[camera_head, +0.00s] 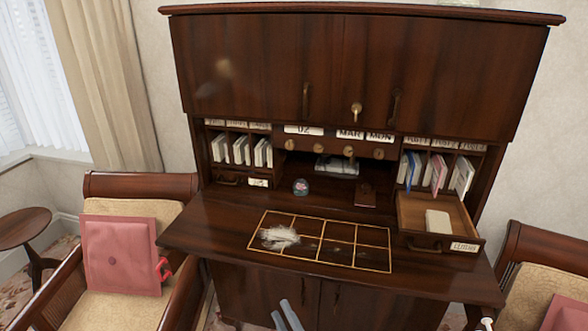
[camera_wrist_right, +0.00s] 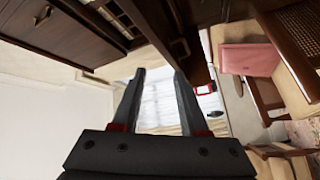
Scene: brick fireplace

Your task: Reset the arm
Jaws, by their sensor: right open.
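My right gripper (camera_head: 287,315) shows at the bottom edge of the head view as two grey fingertips in front of the desk. In the right wrist view its two dark fingers (camera_wrist_right: 160,100) stand apart with nothing between them, with a bright window area behind. It touches nothing that I can see. The rest of the right arm is not visible in the head view. I cannot make out my left gripper or its arm in either view.
The wooden desk (camera_head: 220,222) holds a gold-lined grid (camera_head: 340,235) with a white feathery thing (camera_head: 279,237) on it. A drawer (camera_head: 437,240) stands open at right. Chairs flank the desk; the left one has a pink cushion (camera_head: 120,255). A small round table (camera_head: 25,228) stands far left.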

